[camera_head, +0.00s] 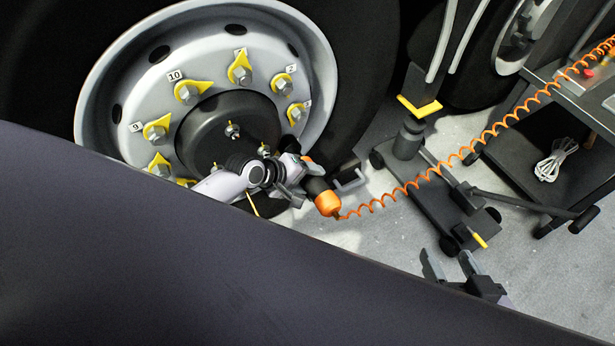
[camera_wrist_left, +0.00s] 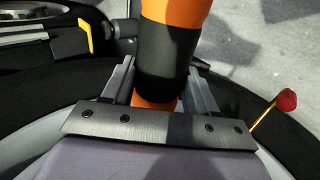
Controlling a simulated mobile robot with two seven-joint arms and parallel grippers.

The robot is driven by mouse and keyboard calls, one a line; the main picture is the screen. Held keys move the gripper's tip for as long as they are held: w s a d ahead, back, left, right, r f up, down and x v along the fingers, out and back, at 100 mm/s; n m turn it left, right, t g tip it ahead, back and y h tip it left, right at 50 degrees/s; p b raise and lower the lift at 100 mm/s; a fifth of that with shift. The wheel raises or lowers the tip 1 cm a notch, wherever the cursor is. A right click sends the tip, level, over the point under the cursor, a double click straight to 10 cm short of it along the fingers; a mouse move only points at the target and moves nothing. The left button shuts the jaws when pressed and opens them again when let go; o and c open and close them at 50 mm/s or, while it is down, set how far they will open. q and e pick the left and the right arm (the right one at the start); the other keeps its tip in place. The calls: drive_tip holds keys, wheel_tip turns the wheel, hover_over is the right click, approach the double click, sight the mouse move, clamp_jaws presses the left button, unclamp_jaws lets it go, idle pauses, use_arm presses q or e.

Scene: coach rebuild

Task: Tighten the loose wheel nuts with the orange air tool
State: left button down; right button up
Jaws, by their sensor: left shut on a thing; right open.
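The wheel (camera_head: 130,70) stands at upper left in the head view. Several nuts, such as one at tag 10 (camera_head: 187,92) and one at tag 2 (camera_head: 283,86), carry yellow pointers set at differing angles. The lower nuts are hidden by my arm and a dark surface. My left gripper (camera_head: 300,178) is at the lower right of the hub, shut on the orange air tool (camera_head: 327,203). In the left wrist view the tool (camera_wrist_left: 170,50) passes between its fingers. The tool's working end is hidden. My right gripper (camera_head: 465,268) is open and empty above the floor.
A coiled orange hose (camera_head: 430,175) runs from the tool to a trolley (camera_head: 590,110) at right. A black jack (camera_head: 425,180) with a yellow-tipped lever stands between. A coiled white cable (camera_head: 553,160) lies on the trolley's lower shelf. Some floor (camera_head: 385,245) is clear.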

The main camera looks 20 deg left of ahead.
sight(323, 200)
use_arm(q)
drive_tip(key=shift+w+a+r, duration=0.2)
drive_tip(key=shift+w+r, duration=0.1)
drive_tip(key=shift+r, duration=0.15)
use_arm(e)
drive_tip(key=shift+r, duration=0.1)
use_arm(q)
drive_tip(key=shift+s+d+p, duration=0.65)
drive_tip(key=shift+d+p, duration=0.2)
drive_tip(key=shift+p, duration=0.05)
drive_tip(key=shift+s+d+p, duration=0.8)
drive_tip(key=shift+d, duration=0.25)
drive_tip(key=shift+s+d+p, duration=0.75)
drive_tip(key=shift+d+p, duration=0.05)
drive_tip(key=shift+d, duration=0.2)
drive_tip(key=shift+s+d+f, duration=0.15)
drive_tip(key=shift+s+d, duration=0.1)
drive_tip(key=shift+d, duration=0.05)
use_arm(e)
drive_tip(key=shift+r, duration=2.55)
